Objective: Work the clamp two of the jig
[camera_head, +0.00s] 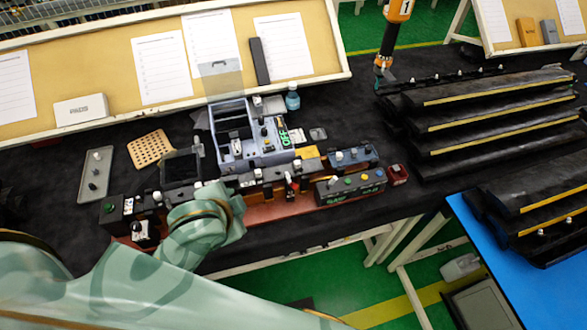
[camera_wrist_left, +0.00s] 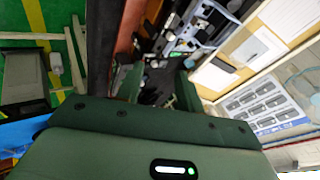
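The jig (camera_head: 265,207) is a long reddish-brown base along the table's front edge, with a row of dark blocks and clamps on it. A clamp with a red part (camera_head: 291,186) stands near its middle. A dark clamp-like piece with a white top (camera_head: 144,232) is at its left end. I cannot tell which is clamp two. My left arm reaches over the jig's left part and hides some of it. In the left wrist view my left gripper (camera_wrist_left: 158,88) has its green fingers apart, with dark jig parts between or behind them. Contact is unclear. My right gripper is out of view.
A grey-blue fixture (camera_head: 232,138) with switches stands behind the jig. A tan perforated plate (camera_head: 151,149) and a grey tray (camera_head: 96,174) lie to the left. Black trim parts with yellow edges (camera_head: 490,95) are stacked at right.

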